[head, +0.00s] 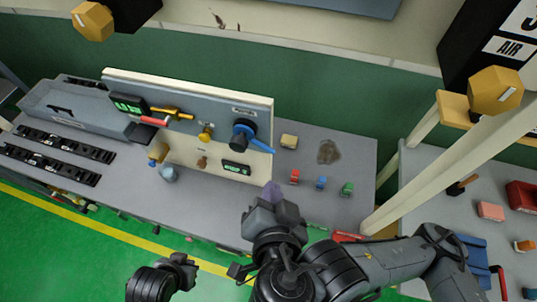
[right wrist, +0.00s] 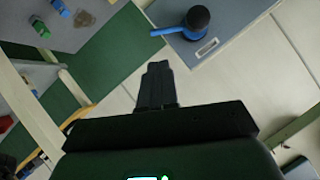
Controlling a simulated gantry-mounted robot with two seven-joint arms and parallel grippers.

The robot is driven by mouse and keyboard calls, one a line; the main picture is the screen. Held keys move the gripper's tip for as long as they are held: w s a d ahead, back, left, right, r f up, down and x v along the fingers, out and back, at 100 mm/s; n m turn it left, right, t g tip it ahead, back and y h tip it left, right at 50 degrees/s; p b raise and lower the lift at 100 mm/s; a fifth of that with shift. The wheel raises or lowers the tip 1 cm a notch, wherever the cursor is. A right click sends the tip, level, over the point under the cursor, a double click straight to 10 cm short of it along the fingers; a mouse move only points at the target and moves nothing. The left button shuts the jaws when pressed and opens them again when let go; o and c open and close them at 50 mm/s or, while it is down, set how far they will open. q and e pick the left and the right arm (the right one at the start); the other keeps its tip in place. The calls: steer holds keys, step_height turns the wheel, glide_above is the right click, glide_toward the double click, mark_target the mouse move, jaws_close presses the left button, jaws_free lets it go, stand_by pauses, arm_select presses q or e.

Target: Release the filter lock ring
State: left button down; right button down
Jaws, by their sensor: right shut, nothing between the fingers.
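A black round fitting (head: 241,134) with a blue lever (head: 285,150) sits at the right end of the upright grey panel (head: 222,110). It may be the lock ring, but its label is too small to read. In the right wrist view the black fitting (right wrist: 197,18) and blue lever (right wrist: 168,30) are at the top. My right gripper (head: 271,193) is in front of the panel, below and right of the fitting, apart from it. Its fingers (right wrist: 155,82) are together and empty. My left gripper (head: 183,263) is low, left of my right arm; its jaws are unclear.
The panel also carries a yellow handle (head: 172,113), a brass knob (head: 205,133) and a dark display (head: 236,168). Red (head: 294,177), blue (head: 321,183) and green (head: 347,189) small pieces lie on the bench. A pale post (head: 430,165) stands at the right.

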steer(key=b, duration=0.6)
glide_toward(268, 150)
steer(key=p+x, duration=0.1)
steer(key=x, duration=0.3)
steer(key=shift+w+f+p, duration=0.15)
steer(key=shift+w+p, duration=0.15)
steer(key=shift+w, duration=0.05)
steer(key=shift+x, duration=1.1)
steer(key=shift+f, duration=0.1)
